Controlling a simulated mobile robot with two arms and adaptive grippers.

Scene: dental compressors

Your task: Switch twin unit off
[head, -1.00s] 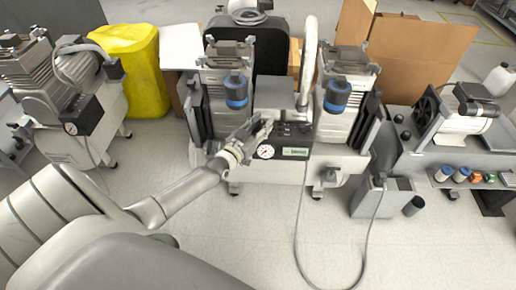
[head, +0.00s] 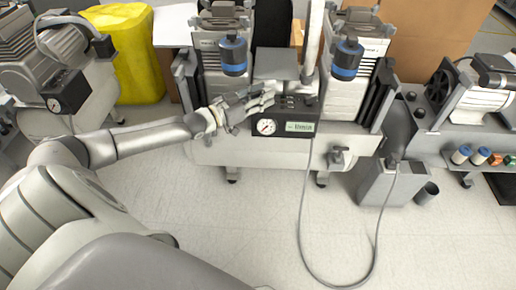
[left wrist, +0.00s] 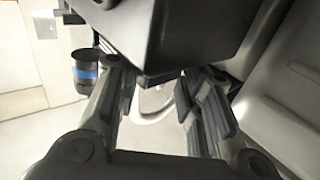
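The twin unit (head: 225,152) stands at the centre of the head view, with two pump heads, blue-banded filters, a round gauge (head: 266,127) and a green label. Its dark control panel (head: 300,106) has small knobs or switches, too small to read their state. My left gripper (head: 268,96) is at the panel's left end, above the gauge, its fingers apart. In the left wrist view the gripper (left wrist: 160,95) is open, with a dark box (left wrist: 170,30) beyond and above the fingers. Contact cannot be told. My right gripper is not in view.
Another compressor (head: 45,75) stands at the left before a yellow bin (head: 135,60). A grey box (head: 388,184) with a hose stands on the floor at right. A motor unit (head: 468,100) and cardboard box (head: 435,40) are at the right.

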